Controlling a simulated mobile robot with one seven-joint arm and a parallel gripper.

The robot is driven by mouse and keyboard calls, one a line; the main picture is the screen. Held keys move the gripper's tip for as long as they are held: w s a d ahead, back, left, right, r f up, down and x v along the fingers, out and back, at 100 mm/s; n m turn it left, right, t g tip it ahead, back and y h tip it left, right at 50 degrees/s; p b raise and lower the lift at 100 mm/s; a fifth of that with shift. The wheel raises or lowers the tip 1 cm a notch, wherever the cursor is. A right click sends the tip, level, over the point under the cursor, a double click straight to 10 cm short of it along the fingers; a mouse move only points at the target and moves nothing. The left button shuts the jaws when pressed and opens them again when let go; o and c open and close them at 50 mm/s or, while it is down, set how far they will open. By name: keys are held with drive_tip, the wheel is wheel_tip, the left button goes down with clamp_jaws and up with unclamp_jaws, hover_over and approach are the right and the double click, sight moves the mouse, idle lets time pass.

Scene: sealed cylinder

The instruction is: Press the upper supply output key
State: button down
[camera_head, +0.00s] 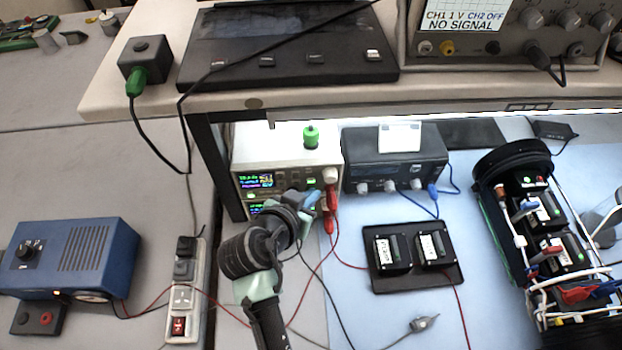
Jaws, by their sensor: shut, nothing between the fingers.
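The white bench supply (285,156) stands under the shelf, left of centre. Its front has a lit upper display (254,181) and a lower display (257,207) partly hidden behind my arm. A small green-lit key (311,182) shows at the right of the upper row; its label is too small to read. My gripper (312,199) is shut and empty. Its blue-grey tip is in front of the supply's lower right face, just below that lit key. I cannot tell whether it touches the panel. The lower row of controls is mostly hidden by my gripper and wrist.
Red plugs and leads (331,197) hang at the supply's right edge, close to my gripper. A dark instrument (395,160) stands to the right. The shelf edge (300,99) overhangs both.

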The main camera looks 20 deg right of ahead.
drive_tip(key=shift+s, duration=0.1)
drive_tip(key=s, duration=0.2)
drive_tip(key=s+a+p, duration=0.1)
drive_tip(key=s, duration=0.1)
drive_tip(key=shift+s, duration=0.4)
idle(0.9)
